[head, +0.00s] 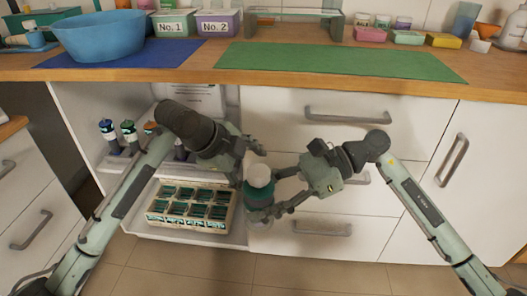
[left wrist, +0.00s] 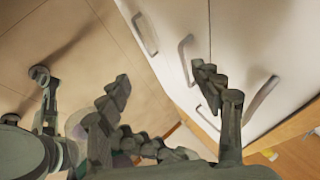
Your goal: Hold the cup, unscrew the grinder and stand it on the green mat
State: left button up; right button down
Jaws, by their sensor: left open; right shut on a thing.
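An upright piece with a pale, whitish top and a dark green body, which I take for the grinder on its cup (head: 258,194), is in front of the drawers in the head view. I cannot tell where cup and grinder meet. My right gripper (head: 270,194) is shut on it from the right. My left gripper (head: 246,164) is open, close beside its upper left; its spread fingers also show in the left wrist view (left wrist: 165,90), with nothing clear between them. The green mat (head: 340,62) lies bare on the counter.
A blue bowl (head: 100,36) stands on the blue mat (head: 120,54). Numbered boxes (head: 215,22) and a glass shelf stand behind. Below, an open cabinet holds a crate (head: 190,206) of dark items. Drawer handles (head: 350,117) stick out near my right arm.

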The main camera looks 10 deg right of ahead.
pick_arm(q)
jog(key=s+d+r+m+g+y, duration=0.15)
jog(key=d+r+m, duration=0.25)
jog(key=r+m, duration=0.45)
notch_tip(320, 180, up, 4)
jog(key=m+g+y, duration=0.3)
jog(key=m+y, duration=0.2)
jog(key=m, duration=0.2)
send_over(263, 189)
jog(key=w, duration=0.2)
jog(key=shift+s+d+n+t+h, duration=0.15)
jog(key=shift+d+n+t+h, duration=0.1)
jog(key=shift+d, duration=0.05)
jog(key=shift+s+a+f, duration=0.15)
jog(key=shift+s+a, duration=0.1)
jog(key=shift+s, duration=0.05)
jog(key=shift+f, duration=3.95)
jog(key=shift+c, duration=0.4)
